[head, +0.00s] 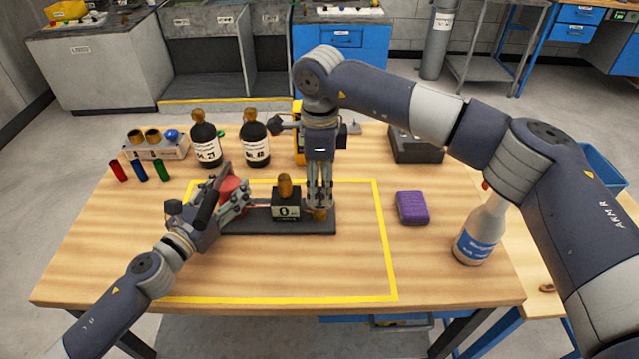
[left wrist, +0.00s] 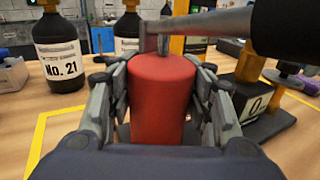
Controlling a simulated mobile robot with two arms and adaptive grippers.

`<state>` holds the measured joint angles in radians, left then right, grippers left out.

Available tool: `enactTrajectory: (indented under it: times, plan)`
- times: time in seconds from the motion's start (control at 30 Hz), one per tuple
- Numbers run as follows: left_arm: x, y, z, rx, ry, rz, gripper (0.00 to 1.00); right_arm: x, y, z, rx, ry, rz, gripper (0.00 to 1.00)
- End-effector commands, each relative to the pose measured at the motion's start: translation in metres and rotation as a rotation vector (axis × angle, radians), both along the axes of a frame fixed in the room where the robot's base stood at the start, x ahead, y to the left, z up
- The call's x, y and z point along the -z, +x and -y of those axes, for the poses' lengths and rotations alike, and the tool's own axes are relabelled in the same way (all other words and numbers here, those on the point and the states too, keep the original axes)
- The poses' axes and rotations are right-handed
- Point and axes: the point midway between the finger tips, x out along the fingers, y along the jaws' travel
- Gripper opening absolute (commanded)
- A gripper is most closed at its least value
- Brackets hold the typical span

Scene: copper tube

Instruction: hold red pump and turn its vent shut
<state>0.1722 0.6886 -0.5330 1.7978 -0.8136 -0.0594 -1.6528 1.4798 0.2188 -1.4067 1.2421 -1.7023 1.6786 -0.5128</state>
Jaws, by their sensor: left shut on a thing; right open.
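The red pump (head: 232,187) sits at the left end of a dark base plate (head: 265,228) and fills the middle of the left wrist view (left wrist: 162,95). My left gripper (head: 230,197) is shut around its red body. A black handle (head: 207,206) reaches over the pump on a grey lever. A black block (head: 286,208) labelled 0, with a brass-coloured knob on top, stands mid-plate. My right gripper (head: 319,204) points down, open, at the plate's right end. A small brass-coloured piece (head: 320,214), perhaps the vent, shows between or just below its fingertips; contact is unclear.
Two dark bottles (head: 206,143) (head: 255,143), a rack (head: 155,145) and coloured cylinders stand behind on the left. A purple block (head: 412,208) and spray bottle (head: 480,232) are at right. Yellow tape (head: 392,270) outlines the work area; its front part is bare.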

Motion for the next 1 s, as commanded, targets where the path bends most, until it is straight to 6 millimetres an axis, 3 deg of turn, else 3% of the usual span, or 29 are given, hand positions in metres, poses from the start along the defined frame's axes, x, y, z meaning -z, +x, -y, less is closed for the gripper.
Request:
enactTrajectory:
  times: [0.37, 0.57, 0.6, 1.0]
  plan:
    - [-0.0011, -0.0004, 0.0010, 0.003, -0.003, 0.001, 0.00, 0.0066, -0.0001, -0.0001, 0.000, 0.001, 0.000, 0.45]
    - [-0.0011, -0.0005, 0.0011, 0.003, -0.003, 0.001, 0.00, 0.0064, 0.0000, -0.0001, 0.000, 0.001, 0.000, 0.02]
    - [-0.0011, -0.0005, 0.0011, 0.003, -0.003, 0.001, 0.00, 0.0064, 0.0001, -0.0001, 0.000, 0.001, 0.001, 0.00]
    - [-0.0012, -0.0007, 0.0015, 0.005, -0.003, 0.001, 0.00, 0.0057, 0.0012, 0.0000, 0.073, 0.002, 0.004, 0.00]
